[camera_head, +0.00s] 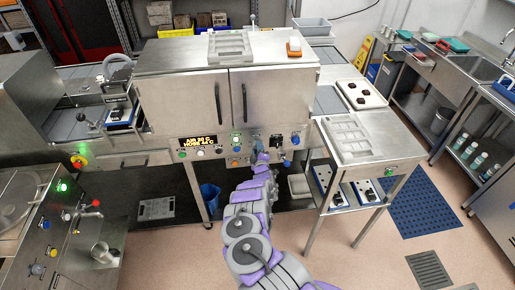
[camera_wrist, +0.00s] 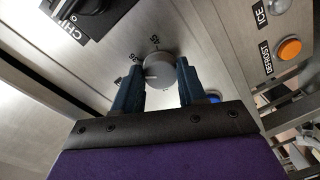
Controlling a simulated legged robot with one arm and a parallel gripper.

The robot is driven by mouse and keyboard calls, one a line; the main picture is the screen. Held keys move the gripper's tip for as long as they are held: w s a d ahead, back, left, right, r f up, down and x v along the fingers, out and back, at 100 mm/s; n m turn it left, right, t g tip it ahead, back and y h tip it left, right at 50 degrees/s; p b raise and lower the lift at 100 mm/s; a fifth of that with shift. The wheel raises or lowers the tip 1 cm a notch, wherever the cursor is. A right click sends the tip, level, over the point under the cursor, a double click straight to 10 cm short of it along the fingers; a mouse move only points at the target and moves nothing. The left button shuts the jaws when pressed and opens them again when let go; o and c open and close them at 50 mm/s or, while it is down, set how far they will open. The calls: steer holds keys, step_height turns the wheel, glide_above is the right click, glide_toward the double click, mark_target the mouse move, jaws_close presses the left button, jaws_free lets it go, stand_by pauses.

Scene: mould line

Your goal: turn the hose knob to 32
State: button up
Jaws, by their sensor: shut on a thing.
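A round grey knob (camera_wrist: 158,66) with printed scale marks sits on the steel panel in the wrist view. Its name label is not visible, so I cannot confirm from print that it is the hose knob. My gripper (camera_wrist: 153,85) has one blue finger on each side of the knob and is shut on it. In the head view my gripper (camera_head: 260,156) reaches the front panel under the cabinet, and the arm hides the knob there. The display (camera_head: 197,142) on the panel's left shows AIR 20 C and HOSE 44 C in yellow.
A large black switch (camera_wrist: 88,12) marked CHI... is above left of the knob in the wrist view. An orange DEFROST button (camera_wrist: 289,48) is at right. A blue knob (camera_head: 295,139) is right of my gripper. A side table (camera_head: 370,154) stands at the right.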

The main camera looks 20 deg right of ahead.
steer(key=n, duration=0.1)
steer(key=n+b, duration=0.1)
steer(key=n, duration=0.1)
steer(key=shift+a+f+n, duration=0.2)
steer(key=shift+n, duration=0.1)
steer(key=shift+n+b, duration=1.2)
steer(key=shift+n, duration=0.5)
steer(key=o, duration=1.1)
steer(key=shift+w+a, duration=0.1)
steer(key=shift+c, duration=0.2)
steer(key=shift+r, duration=0.15)
